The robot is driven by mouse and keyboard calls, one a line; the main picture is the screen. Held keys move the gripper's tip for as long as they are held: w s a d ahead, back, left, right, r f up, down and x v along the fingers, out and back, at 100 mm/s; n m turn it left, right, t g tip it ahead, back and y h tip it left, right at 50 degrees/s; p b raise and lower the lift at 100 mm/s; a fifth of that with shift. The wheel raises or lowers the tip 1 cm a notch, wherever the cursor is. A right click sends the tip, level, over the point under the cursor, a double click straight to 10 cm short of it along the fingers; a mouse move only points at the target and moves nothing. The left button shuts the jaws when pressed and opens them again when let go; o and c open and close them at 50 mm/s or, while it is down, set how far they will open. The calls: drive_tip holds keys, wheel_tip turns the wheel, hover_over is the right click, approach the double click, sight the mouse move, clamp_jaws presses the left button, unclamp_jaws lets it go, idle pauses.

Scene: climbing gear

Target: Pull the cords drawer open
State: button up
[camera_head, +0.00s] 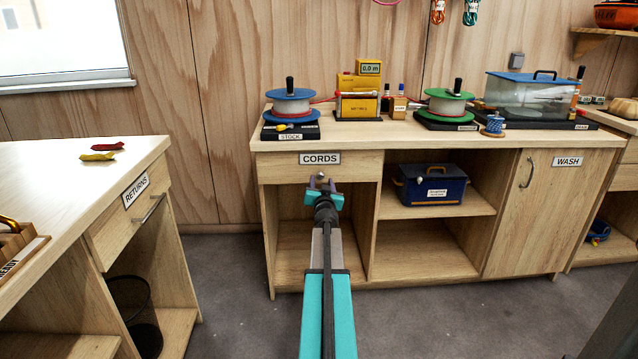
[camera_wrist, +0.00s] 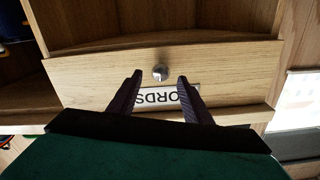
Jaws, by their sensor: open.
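My gripper (camera_head: 320,182) is in front of the drawer at knob height. In the wrist view my gripper (camera_wrist: 160,78) has its two dark fingers apart, one on each side of the knob's line. I cannot tell whether the fingertips reach past the knob.
On the bench top (camera_head: 400,142) stand a blue spool (camera_head: 292,100), a yellow meter (camera_head: 358,100), a green spool (camera_head: 446,104) and a clear tank (camera_head: 535,95). A blue box (camera_head: 432,188) sits on the shelf. The RETURNS desk (camera_head: 75,175) is at left. Open floor lies between.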

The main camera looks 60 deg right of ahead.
drive_tip(key=shift+x, duration=1.35)
